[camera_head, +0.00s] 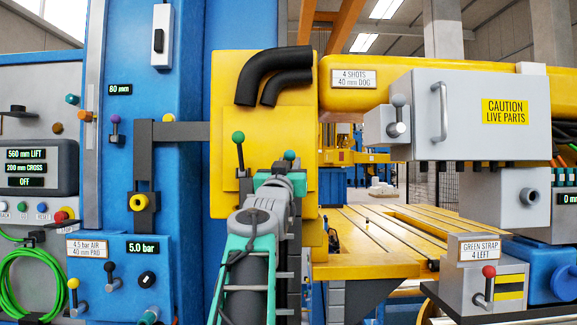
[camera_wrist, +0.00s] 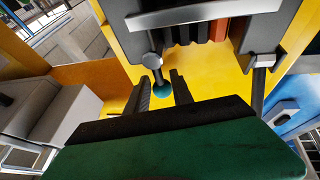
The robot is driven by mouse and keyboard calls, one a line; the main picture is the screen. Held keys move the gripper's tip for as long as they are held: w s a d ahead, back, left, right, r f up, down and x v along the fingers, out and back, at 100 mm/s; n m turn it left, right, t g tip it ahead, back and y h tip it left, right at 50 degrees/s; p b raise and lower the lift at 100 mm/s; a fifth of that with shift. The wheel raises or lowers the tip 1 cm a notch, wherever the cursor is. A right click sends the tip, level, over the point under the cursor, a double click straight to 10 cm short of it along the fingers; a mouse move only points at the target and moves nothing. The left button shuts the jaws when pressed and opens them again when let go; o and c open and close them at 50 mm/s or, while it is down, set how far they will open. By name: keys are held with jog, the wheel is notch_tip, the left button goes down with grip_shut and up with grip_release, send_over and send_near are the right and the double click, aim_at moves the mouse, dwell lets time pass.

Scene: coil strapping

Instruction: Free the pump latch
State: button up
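No label in view reads pump or latch, so I cannot tell for sure which part is the pump latch. A lever with a green ball knob (camera_head: 239,137) stands on the yellow plate in the head view. Nothing appears clamped.
Black hoses (camera_head: 273,75) curve above the plate. A grey box with a caution sign (camera_head: 505,112) and handle juts out at the upper right. A yellow slotted table (camera_head: 375,235) lies right. A red-knobbed lever (camera_head: 488,272) is on the lower right box. A blue valve panel (camera_head: 118,265) stands left.

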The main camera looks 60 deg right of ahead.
grip_shut()
dwell(0.8)
jog(key=shift+a, duration=0.1)
